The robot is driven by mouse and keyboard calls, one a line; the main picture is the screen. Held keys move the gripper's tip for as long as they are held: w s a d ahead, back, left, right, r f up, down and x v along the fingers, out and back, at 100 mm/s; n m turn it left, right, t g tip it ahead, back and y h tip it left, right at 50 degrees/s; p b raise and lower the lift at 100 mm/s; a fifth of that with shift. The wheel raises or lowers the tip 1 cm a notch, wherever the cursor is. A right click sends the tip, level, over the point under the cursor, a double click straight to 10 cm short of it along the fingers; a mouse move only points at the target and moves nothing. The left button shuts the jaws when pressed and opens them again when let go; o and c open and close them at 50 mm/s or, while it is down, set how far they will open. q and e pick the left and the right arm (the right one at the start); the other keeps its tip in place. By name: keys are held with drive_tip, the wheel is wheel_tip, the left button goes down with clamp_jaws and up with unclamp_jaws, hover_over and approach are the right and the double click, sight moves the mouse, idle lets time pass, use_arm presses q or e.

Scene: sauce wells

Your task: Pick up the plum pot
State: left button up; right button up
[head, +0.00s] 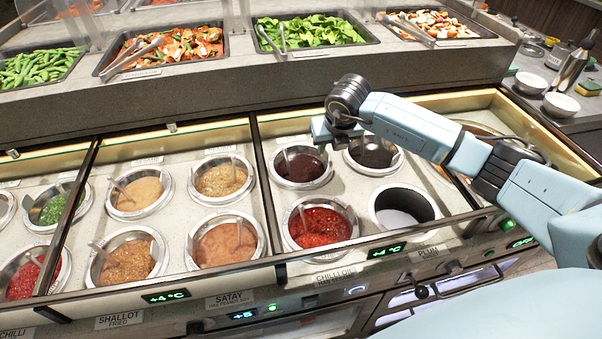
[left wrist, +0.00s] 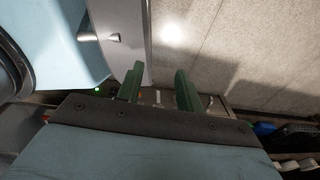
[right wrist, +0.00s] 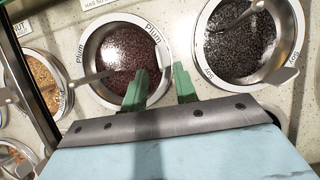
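The plum pot (head: 303,168) is a round metal pot of dark red sauce with a spoon in it, in the back row of the right-hand well section. It also shows in the right wrist view (right wrist: 124,55), with "Plum" on its rim. My right gripper (right wrist: 159,82) is open and empty. In that view one finger overlaps the sauce and the other lies just outside the rim; I cannot tell their height above it. In the head view its fingertips are hard to make out. My left gripper (left wrist: 158,82) is open and empty, away from the pots.
The soy pot (right wrist: 238,42) stands right of the plum pot. In front are a chilli pot (head: 320,226) and an empty well (head: 424,206) above a "PLUM" label (head: 428,252). More sauce pots stand left, beyond a divider. Food trays (head: 310,33) line the raised shelf behind.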

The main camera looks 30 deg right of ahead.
sight(325, 158)
drive_tip(key=x, duration=0.5)
drive_tip(key=shift+w+d+r+b, duration=0.1)
drive_tip(key=shift+w+r+b, duration=0.1)
drive_tip(key=shift+w+b, duration=0.15)
clamp_jaws()
drive_tip(key=shift+r, duration=0.15)
